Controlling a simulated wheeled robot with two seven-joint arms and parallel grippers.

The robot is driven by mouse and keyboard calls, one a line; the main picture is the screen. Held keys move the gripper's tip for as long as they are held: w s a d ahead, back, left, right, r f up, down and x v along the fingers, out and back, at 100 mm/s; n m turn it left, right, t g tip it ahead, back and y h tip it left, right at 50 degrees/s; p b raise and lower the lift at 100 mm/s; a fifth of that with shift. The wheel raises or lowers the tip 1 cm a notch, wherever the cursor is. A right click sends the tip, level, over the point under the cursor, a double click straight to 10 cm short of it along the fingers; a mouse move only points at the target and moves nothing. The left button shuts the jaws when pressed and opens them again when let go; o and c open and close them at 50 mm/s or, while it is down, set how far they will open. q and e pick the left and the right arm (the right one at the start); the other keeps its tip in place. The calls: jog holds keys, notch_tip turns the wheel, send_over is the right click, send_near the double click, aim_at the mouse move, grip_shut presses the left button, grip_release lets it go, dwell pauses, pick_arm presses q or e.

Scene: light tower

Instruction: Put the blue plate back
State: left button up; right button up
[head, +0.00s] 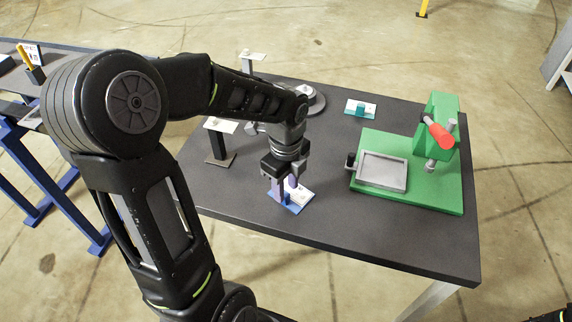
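The blue plate (302,197) lies near the front edge of the dark table, part white and part blue, with a small blue upright piece on it. My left gripper (288,188) points down right over it and hides part of it. Its fingers are at the blue upright piece; I cannot tell whether they are closed on it or only beside it. The plate looks to be at table level. My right gripper is not in view.
A green press (445,187) with a red handle and grey tray stands at the right. A teal-and-white plate (371,107) lies at the back. Two stands with white tops, one being the front stand (219,145), and a round grey base (317,103) are behind my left arm. The front right of the table (400,235) is clear.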

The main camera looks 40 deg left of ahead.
aim_at(286, 194)
pick_arm(q)
notch_tip(286, 194, up, 10)
dwell(0.3)
dwell(0.8)
